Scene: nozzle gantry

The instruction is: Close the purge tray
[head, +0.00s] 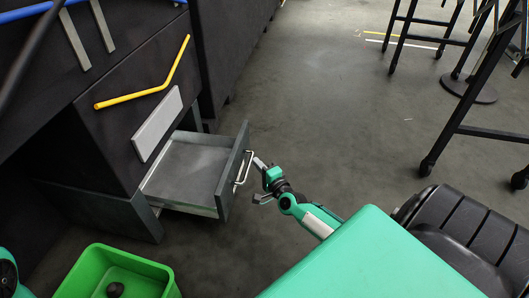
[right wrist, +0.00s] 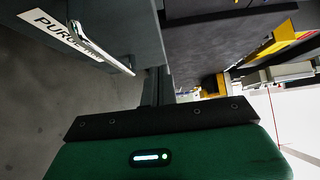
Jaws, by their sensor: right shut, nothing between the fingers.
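The purge tray (head: 188,168) is a grey drawer pulled out of the dark cabinet at the left, open and empty inside. Its dark front panel carries a pale bar handle (head: 243,170). In the right wrist view the handle (right wrist: 98,44) stands out from the front (right wrist: 125,22), beside a white label reading "PURGE", its end hidden. My right gripper (head: 261,180) is shut and empty, just outside the tray front, close to the handle; I cannot tell whether it touches. My left gripper is not in view.
A green bin (head: 118,272) with a dark lump inside stands on the floor below the tray. A yellow bent bar (head: 143,97) and a grey plate (head: 157,124) are on the cabinet face. Black wheeled stands (head: 455,130) are at right. The floor between is clear.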

